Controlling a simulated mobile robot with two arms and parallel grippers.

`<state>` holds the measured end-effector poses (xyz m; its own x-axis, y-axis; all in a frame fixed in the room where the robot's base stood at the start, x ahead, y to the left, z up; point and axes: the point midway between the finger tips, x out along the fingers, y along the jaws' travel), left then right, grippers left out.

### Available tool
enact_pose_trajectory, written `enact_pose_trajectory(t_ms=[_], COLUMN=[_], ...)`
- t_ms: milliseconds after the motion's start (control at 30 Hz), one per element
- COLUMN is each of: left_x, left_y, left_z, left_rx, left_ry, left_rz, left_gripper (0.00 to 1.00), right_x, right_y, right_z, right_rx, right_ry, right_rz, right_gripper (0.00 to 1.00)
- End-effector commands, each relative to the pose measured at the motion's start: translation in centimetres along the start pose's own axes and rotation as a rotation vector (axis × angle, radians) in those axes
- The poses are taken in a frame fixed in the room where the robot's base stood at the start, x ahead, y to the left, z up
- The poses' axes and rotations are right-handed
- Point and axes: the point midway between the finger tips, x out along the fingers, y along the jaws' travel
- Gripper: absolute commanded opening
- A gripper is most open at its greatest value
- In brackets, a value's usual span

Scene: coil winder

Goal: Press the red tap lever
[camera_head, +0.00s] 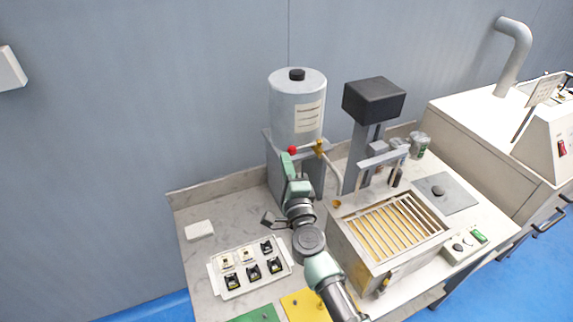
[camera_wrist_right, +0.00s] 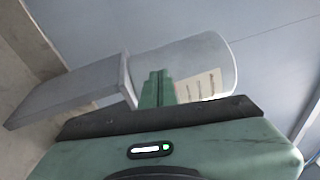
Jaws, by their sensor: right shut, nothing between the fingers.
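The red tap lever (camera_head: 292,151) shows as a red knob on a thin bar in front of the grey cylindrical tank (camera_head: 297,104). The bar runs to a brass tap (camera_head: 319,148) on the right. My right gripper (camera_head: 287,158) is shut and empty, its fingertips right beside the red knob in the head view; I cannot tell if they touch. In the right wrist view the closed fingers (camera_wrist_right: 157,86) point at the tank (camera_wrist_right: 190,65), and the red knob does not show there. My left gripper is in neither view.
A white tray (camera_head: 212,273) with several small parts lies at the left of the bench. A slatted box (camera_head: 350,243) stands right of my arm, below a dark-headed column (camera_head: 374,98). A white block (camera_head: 199,230) lies at the back left. Bare bench shows around it.

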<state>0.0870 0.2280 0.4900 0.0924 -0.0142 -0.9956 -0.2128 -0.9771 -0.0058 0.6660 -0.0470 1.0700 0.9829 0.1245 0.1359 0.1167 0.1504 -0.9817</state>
Motion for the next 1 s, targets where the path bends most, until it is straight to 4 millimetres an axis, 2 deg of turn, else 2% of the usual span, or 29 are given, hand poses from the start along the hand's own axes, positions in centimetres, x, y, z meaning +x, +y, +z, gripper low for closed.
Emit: enact_pose_trajectory(t_ms=[467,567,800,1000], left_x=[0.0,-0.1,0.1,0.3], left_y=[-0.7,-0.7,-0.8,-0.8], left_z=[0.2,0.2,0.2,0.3], left_rx=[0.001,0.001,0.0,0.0], left_ry=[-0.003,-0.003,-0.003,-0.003], left_rz=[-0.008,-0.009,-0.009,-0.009], left_gripper=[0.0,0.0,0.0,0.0], right_x=[-0.3,-1.5,-5.7,-7.6], right_y=[0.1,0.1,0.1,0.1], right_z=[-0.4,-0.3,0.0,0.1], right_rx=[-0.001,0.0,0.0,-0.001], right_ry=[0.01,0.009,0.004,0.002], right_rz=[0.0,0.001,0.002,0.001], right_gripper=[0.0,0.0,0.0,0.0])
